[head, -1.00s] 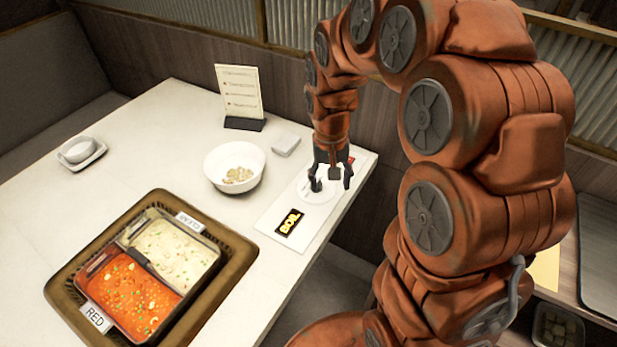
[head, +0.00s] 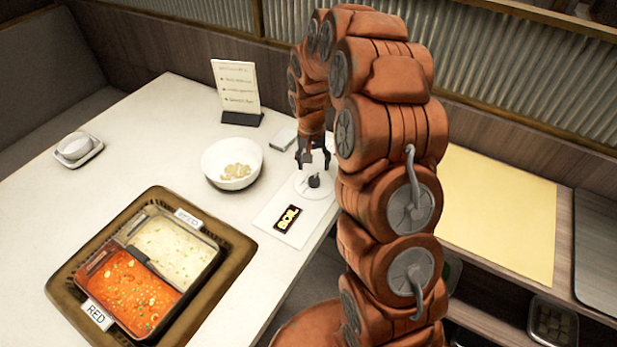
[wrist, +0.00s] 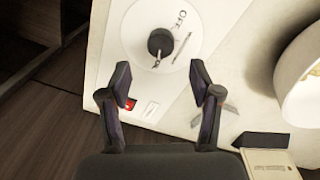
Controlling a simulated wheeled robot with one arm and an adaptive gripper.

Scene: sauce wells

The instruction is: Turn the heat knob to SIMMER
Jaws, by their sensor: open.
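The dark heat knob (head: 314,181) sits on a white round dial (head: 301,188) on a pale panel (head: 313,215) at the table's right edge. The mark's exact setting is unclear, and I see no readable SIMMER label. My gripper (head: 312,160) is open and empty, just behind the knob and apart from it. In the wrist view my fingertips (wrist: 160,73) stand below the knob.
A white bowl (head: 232,176) of pale pieces stands left of the panel. A small pale block (head: 283,138) and a menu stand (head: 236,90) are behind. A two-part pot of red and pale soup sits in a brown tray (head: 70,270). The table's left side is mostly clear.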

